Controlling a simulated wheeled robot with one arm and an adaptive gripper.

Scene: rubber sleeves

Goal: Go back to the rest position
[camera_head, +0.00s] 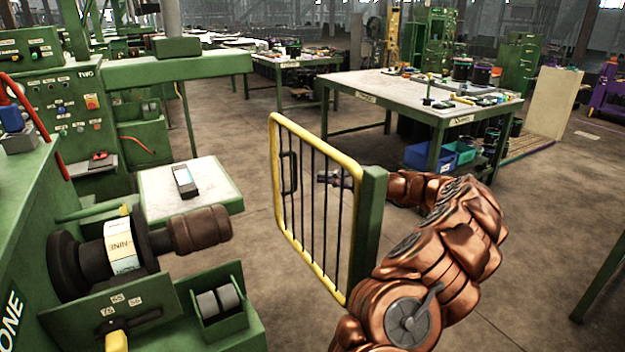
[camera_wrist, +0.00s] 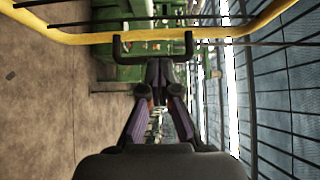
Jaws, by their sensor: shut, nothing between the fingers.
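My gripper (camera_head: 322,177) shows through the bars of the yellow-framed gate (camera_head: 317,277), on its far side from the head camera. It is shut and empty. In the wrist view its fingers (camera_wrist: 160,72) come together just below the gate's black handle (camera_wrist: 153,45). I cannot tell whether they touch it. In the head view the handle (camera_head: 288,172) is left of my gripper, with a gap between. My copper-coloured arm reaches around the green gate post (camera_head: 370,215) from the right.
A green machine (camera_head: 30,225) with a brown roller (camera_head: 198,228) stands at the left. A small white table (camera_head: 215,178) bears a grey device (camera_head: 185,181). A large workbench (camera_head: 385,88) stands behind my arm, with blue bins (camera_head: 428,157) beneath. Concrete floor is open between them.

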